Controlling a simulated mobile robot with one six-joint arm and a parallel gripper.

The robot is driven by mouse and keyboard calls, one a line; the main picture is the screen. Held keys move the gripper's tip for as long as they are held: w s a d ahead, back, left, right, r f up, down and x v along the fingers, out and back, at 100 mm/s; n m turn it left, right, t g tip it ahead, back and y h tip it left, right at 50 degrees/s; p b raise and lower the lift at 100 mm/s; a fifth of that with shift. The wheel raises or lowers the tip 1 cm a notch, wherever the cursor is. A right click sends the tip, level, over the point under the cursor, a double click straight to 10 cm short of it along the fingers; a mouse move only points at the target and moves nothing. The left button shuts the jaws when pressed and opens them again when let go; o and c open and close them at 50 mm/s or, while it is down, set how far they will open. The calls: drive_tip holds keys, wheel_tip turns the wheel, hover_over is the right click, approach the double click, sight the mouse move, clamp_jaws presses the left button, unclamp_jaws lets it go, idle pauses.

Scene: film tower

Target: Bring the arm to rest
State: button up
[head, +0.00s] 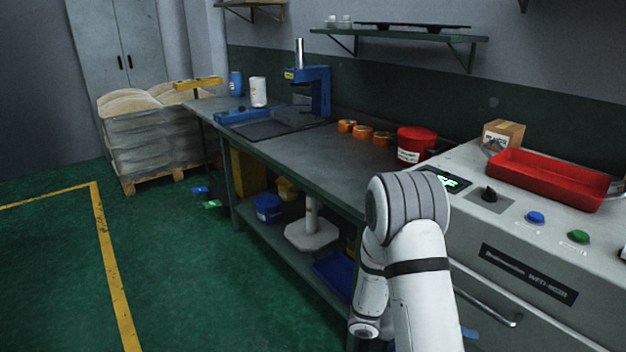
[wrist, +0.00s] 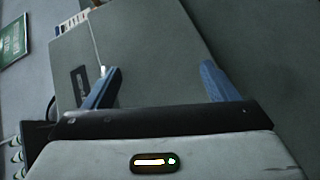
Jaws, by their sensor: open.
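My arm (head: 415,270) stands in front of the workbench and the control cabinet in the head view, its white links bent at a grey-ribbed joint. My gripper shows in the wrist view (wrist: 160,88), its two blue fingers spread wide apart. Nothing is between the fingertips. Behind them is a plain grey panel or cabinet face. In the head view the gripper itself cannot be made out clearly; it is low down, behind or below my arm links.
The cabinet (head: 520,270) with a red tray (head: 550,178), buttons and a drawer handle is close on the right. The workbench (head: 335,165) holds a blue press (head: 315,90), orange rolls and a red tub (head: 413,144). Stacked sacks (head: 150,135) stand far left. Green floor (head: 190,280) is clear at left.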

drive_tip(key=s+a+r+n+t+y+p, duration=0.2)
drive_tip(key=s+a+r+y+p, duration=0.2)
drive_tip(key=r, duration=0.6)
drive_tip(key=s+a+r+n+t+y+p, duration=0.1)
drive_tip(key=s+a+r+y+p, duration=0.3)
drive_tip(key=r, duration=0.7)
drive_tip(key=s+a+r+n+t+y+p, duration=0.2)
drive_tip(key=s+a+r+y+p, duration=0.2)
drive_tip(key=a+r+y, duration=0.3)
drive_tip(key=shift+a+r+n+t+y+p, duration=0.35)
drive_tip(key=shift+a+r+p, duration=0.25)
drive_tip(key=shift+r, duration=1.2)
